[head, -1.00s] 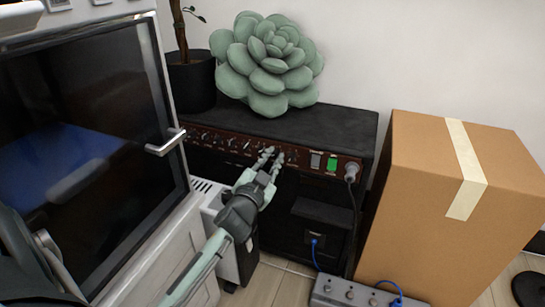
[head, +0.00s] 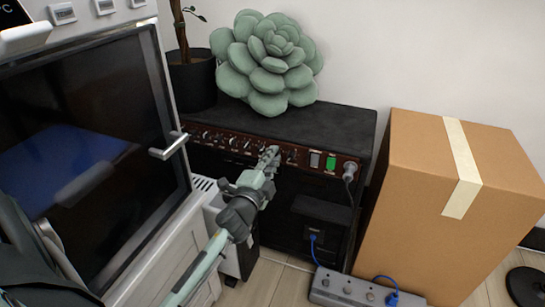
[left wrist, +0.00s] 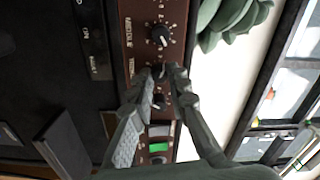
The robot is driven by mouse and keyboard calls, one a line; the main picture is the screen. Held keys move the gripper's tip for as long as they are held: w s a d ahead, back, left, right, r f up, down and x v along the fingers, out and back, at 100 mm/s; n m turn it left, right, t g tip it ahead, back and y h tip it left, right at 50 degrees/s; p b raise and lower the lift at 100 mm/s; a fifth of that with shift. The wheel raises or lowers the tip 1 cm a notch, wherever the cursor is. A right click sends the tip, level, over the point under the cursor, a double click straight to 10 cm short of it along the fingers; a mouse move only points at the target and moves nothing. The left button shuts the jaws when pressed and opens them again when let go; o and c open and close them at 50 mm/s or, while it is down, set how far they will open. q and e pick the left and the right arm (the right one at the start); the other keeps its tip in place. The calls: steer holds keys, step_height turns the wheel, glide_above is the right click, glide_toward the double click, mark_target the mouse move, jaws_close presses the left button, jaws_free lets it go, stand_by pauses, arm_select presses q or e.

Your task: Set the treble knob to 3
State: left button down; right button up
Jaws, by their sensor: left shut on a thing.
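The amplifier (head: 325,120) is a black box with a brown control panel (head: 228,143) along its upper front. In the left wrist view the panel shows sideways, with a MIDDLE knob (left wrist: 160,36) and, below it, the treble knob (left wrist: 158,71), its label partly covered. My left gripper (head: 270,154) is at the panel, and in the left wrist view its fingertips (left wrist: 162,74) are shut on the treble knob from both sides. The fingers cover much of its pointer and scale, so I cannot read its setting. My right gripper is not in view.
Another knob (head: 292,155) and a green switch (head: 331,163) sit right of the gripper. A plugged cable (head: 349,173) hangs at the panel's right end. A cardboard box (head: 420,200) stands right, an oven-like appliance (head: 85,150) left. A succulent-shaped cushion (head: 268,65) rests on top.

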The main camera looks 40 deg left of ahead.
arm_select(q)
steer(key=shift+m, duration=0.5)
steer(key=c, duration=1.7)
jaws_free()
steer(key=shift+c, duration=0.2)
steer(key=v, duration=1.2)
steer(key=shift+r, duration=0.1)
